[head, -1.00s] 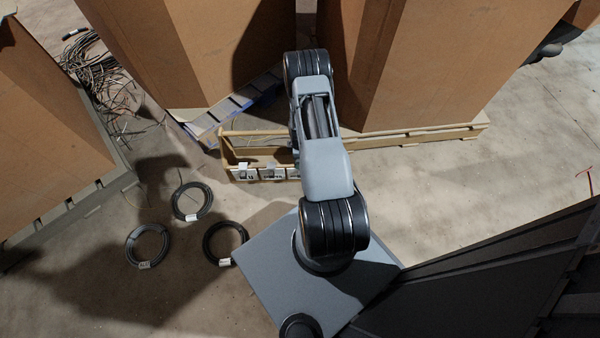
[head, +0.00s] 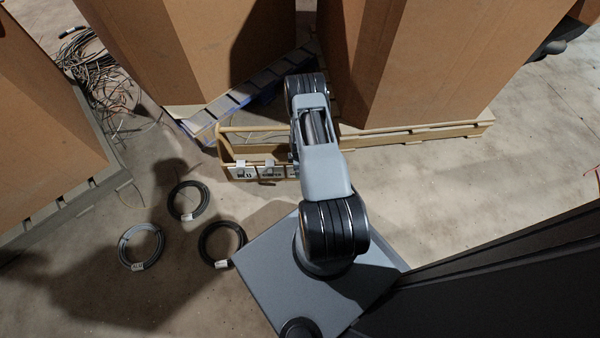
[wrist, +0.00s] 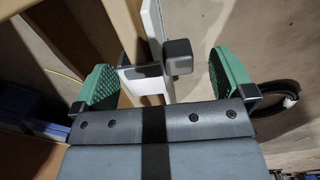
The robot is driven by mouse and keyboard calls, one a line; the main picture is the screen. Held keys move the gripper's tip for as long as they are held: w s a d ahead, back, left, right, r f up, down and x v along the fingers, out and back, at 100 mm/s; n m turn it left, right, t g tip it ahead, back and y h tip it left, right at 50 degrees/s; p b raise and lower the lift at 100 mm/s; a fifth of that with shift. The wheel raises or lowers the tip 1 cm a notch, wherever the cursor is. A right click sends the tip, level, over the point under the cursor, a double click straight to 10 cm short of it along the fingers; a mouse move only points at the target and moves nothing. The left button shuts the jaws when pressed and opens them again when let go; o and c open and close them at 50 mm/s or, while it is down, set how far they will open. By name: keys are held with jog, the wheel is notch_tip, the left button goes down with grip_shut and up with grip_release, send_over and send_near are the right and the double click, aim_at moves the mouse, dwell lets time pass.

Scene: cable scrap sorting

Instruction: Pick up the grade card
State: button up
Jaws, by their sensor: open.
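In the wrist view my gripper (wrist: 163,78) is open, with a green ribbed pad on each side. A white card (wrist: 148,84) with a dark grey block in front of it stands between the pads, nearer the left pad. The gripper does not hold it. In the head view white cards with dark print, such as the left one (head: 243,171) and the one beside it (head: 270,171), hang along the front of a wooden rack (head: 226,148). My arm hides the gripper and part of the rack there. I cannot tell which card is between the pads.
Tall brown boxes (head: 225,50) stand behind the rack. A tangle of loose cable (head: 92,72) lies at the upper left. Open floor (head: 430,200) shows on the right.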

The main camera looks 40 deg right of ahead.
jog(key=shift+f, duration=0.75)
jog(key=c, duration=1)
jog(key=shift+r, duration=0.15)
